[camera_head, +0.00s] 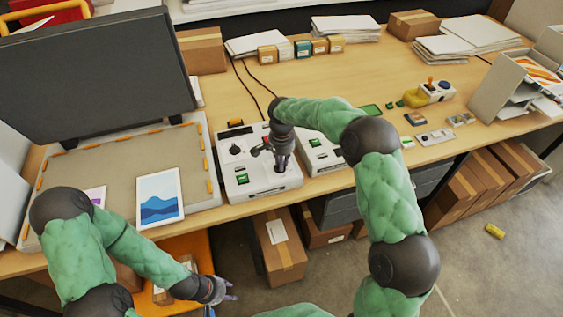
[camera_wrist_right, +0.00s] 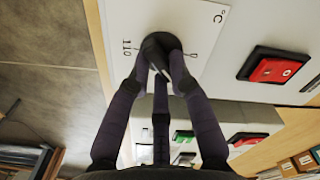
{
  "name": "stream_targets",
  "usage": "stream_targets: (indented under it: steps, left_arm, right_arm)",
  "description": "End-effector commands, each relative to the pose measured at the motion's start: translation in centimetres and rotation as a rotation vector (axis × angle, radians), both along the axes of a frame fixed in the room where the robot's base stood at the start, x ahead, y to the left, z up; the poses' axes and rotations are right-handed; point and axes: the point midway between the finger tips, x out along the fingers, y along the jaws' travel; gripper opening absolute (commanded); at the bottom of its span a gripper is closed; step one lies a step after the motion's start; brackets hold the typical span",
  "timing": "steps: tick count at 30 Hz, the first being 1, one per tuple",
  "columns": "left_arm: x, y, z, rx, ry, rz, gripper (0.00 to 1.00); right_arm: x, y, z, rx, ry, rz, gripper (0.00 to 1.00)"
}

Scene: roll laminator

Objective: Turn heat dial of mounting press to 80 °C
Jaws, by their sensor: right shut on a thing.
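The mounting press has a raised dark lid (camera_head: 95,75) and an orange-edged bed (camera_head: 125,170). Beside it stands a white control box (camera_head: 262,188) with a black lever, a green switch and a red switch. My right gripper (camera_head: 283,163) reaches down onto this box. In the right wrist view its fingers (camera_wrist_right: 160,80) are shut around the dark round heat dial (camera_wrist_right: 158,48). The panel there shows "°C", "110" and "0"; other scale marks are hidden, and the dial's exact setting cannot be read. My left gripper (camera_head: 222,291) hangs below the table's front edge, apart from the press.
A second white control box (camera_head: 320,152) stands right of the first. A picture print (camera_head: 160,197) lies on the bed. Cardboard boxes (camera_head: 278,250) stand under the table.

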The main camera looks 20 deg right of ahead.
Motion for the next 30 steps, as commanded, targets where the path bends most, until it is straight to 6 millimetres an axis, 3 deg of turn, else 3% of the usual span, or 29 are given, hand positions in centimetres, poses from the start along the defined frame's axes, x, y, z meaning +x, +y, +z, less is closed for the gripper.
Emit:
stream_targets:
  steps: [10,27,28,30]
  left_arm:
    - [0.00,0.00,-0.27,0.000,0.000,0.000,0.40]
    - [0.00,0.00,-0.29,0.000,0.000,0.000,0.40]
    - [0.00,0.00,-0.29,0.000,0.000,0.000,0.40]
    - [0.00,0.00,-0.29,0.000,0.000,0.000,0.40]
  right_arm:
    - [-0.05,0.02,0.06,0.000,-0.001,-0.145,0.00]
    - [-0.05,0.02,0.08,0.000,-0.002,-0.172,0.00]
    - [-0.05,0.02,0.08,0.000,-0.002,-0.171,0.29]
    - [-0.05,0.03,0.08,0.000,-0.002,-0.171,0.45]
